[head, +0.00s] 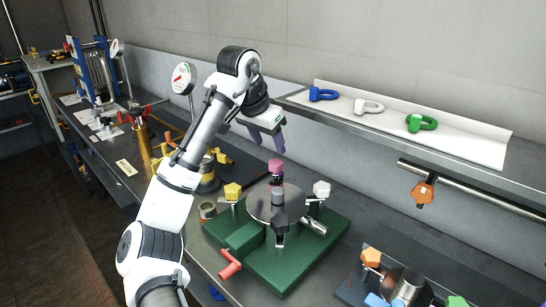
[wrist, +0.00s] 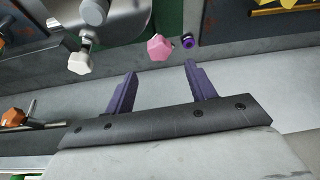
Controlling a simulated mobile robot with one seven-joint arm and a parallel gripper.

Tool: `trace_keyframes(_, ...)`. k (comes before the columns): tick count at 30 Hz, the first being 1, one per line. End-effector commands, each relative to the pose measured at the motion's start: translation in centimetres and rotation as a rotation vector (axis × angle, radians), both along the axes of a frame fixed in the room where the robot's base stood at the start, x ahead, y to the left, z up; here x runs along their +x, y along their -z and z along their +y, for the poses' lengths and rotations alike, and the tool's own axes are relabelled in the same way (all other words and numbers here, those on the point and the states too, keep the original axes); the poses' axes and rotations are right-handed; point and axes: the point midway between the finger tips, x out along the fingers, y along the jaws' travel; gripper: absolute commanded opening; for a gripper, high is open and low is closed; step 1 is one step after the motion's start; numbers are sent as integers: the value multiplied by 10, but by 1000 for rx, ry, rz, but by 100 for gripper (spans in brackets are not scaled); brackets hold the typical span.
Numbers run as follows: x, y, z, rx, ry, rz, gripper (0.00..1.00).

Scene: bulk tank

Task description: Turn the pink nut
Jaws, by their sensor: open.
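The pink nut (head: 275,166) stands at the far side of a round metal lid (head: 262,204) on a green base (head: 285,262). In the wrist view the pink nut (wrist: 159,47) is just beyond the fingertips, roughly in line with the gap between them. My gripper (head: 267,146) is open and empty, above and behind the nut in the head view. Its two purple fingers also show in the wrist view (wrist: 161,70), apart from the nut. A yellow nut (head: 232,191) and a white nut (head: 322,189) sit around the same lid.
A shelf (head: 375,118) with blue, white and green shackles juts out at the right, close to my gripper. An orange knob (head: 424,190) hangs from a rail below it. A red handle (head: 230,264) sticks out in front. A gauge (head: 183,78) stands left of my arm.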

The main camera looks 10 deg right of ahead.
Motion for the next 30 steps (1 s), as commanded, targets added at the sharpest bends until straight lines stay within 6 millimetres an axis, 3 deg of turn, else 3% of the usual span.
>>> trace_keyframes(3,-6,-26,9,1,-2,-3,55)
trace_keyframes(9,-13,-52,17,1,-1,0,55)
trace_keyframes(24,-15,-61,20,-4,0,-2,55)
trace_keyframes(30,3,-77,18,-184,-36,-171,55)
